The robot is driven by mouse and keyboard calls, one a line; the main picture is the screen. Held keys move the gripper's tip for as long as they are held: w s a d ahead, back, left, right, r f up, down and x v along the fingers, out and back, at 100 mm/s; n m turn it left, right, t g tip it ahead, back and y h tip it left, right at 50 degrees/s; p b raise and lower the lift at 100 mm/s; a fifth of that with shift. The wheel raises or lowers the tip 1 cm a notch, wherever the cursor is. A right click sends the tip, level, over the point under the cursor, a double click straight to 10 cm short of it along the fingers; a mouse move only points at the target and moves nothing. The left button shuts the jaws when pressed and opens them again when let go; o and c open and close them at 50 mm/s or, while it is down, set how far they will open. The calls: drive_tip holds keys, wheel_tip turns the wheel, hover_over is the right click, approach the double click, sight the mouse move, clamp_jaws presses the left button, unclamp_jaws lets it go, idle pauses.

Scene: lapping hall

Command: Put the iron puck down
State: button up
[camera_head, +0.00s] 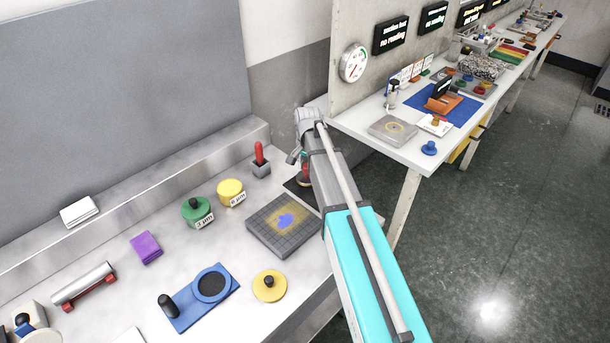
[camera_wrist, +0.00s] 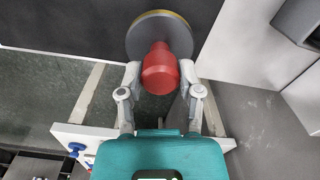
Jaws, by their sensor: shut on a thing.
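The puck is a grey disc with a thin yellow edge (camera_wrist: 138,37) and a red knob (camera_wrist: 160,72) in the wrist view. I take it for the iron puck. My gripper (camera_wrist: 161,76) is shut on the red knob, with one finger on each side. In the head view my gripper is mostly hidden behind my arm. A bit of red (camera_head: 304,174) shows there beside the arm, above a dark patch (camera_head: 296,188) on the bench. I cannot tell whether the disc touches anything.
A second table (camera_head: 385,142) stands at right, across a gap.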

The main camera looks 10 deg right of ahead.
sight(307, 166)
drive_tip(key=shift+s+f+b, duration=0.1)
drive_tip(key=shift+f+b, duration=0.95)
drive_tip(key=shift+f, duration=0.25)
drive_tip(key=shift+f, duration=0.1)
drive_tip(key=o, duration=1.1)
wheel_tip(307, 166, up, 12)
drive_tip(key=p, duration=1.2)
